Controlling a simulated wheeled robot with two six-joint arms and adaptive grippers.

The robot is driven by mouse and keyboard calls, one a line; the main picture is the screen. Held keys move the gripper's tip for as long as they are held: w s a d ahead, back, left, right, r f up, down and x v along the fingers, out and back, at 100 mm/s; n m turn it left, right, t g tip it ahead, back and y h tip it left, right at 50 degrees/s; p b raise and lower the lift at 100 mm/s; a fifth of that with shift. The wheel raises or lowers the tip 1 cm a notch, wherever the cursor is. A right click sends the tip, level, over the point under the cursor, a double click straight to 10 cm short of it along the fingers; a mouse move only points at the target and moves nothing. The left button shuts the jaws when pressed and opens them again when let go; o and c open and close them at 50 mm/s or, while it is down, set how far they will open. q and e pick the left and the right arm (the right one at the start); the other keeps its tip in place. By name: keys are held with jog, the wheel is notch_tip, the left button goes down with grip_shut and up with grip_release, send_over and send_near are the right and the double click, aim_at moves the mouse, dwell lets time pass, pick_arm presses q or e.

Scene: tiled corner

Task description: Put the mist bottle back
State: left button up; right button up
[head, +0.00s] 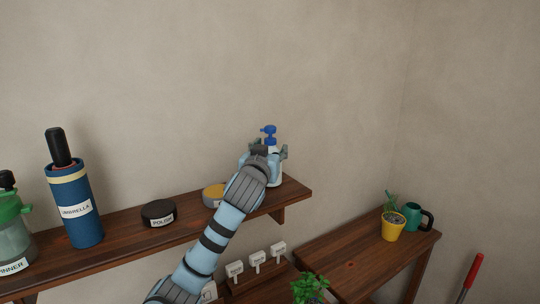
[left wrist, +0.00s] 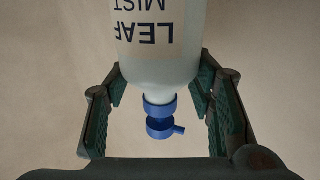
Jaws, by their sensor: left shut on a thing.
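The mist bottle (head: 276,179) is a pale bottle with a blue pump top, upright over the right end of the wall shelf (head: 120,247). In the left wrist view the bottle (left wrist: 165,60) shows upside down, with its "LEAF MIST" label and blue pump. My left gripper (head: 265,155) is shut on the bottle, its dark green fingers on either side of it. The gripper and forearm hide part of the bottle. I cannot tell whether its base touches the shelf. My right gripper is not in view.
Lower right, a wooden table (head: 350,262) holds a yellow plant pot (head: 391,228) and a green watering can (head: 412,216).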

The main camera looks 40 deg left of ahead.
pick_arm(q)
jog(key=shift+f, duration=0.15)
jog(key=shift+f, duration=0.15)
jog(key=o, duration=1.5)
jog(key=shift+s, duration=0.1)
jog(key=b+v, duration=0.1)
jog(key=v, duration=1.1)
